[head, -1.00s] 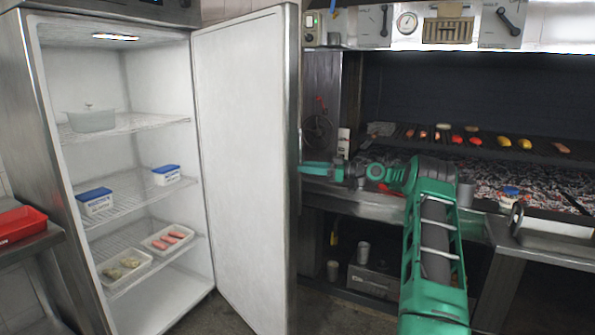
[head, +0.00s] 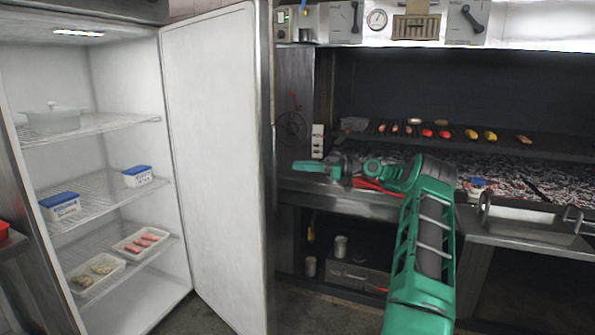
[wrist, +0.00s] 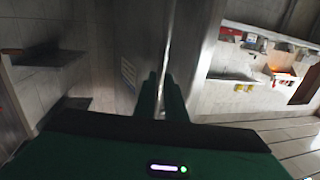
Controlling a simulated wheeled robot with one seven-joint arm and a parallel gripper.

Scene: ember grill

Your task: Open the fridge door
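The fridge (head: 18,195) is at the left of the head view, and its door (head: 215,150) is swung wide open. The shelves and the white inner face of the door are in plain sight. The door's handle is hidden on the far side. My gripper (head: 300,166) is just right of the door's free edge, with a small gap between them in the picture. In the wrist view its two green fingers (wrist: 162,92) are close together, in front of a grey metal surface. I cannot tell whether they are fully shut or touch it.
A grill counter (head: 375,207) with food and embers stands behind my arm on the right. Inside the fridge are a pot (head: 52,120), blue-lidded boxes (head: 138,177) and trays of food (head: 141,243). A red tray (head: 4,230) is at the left edge.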

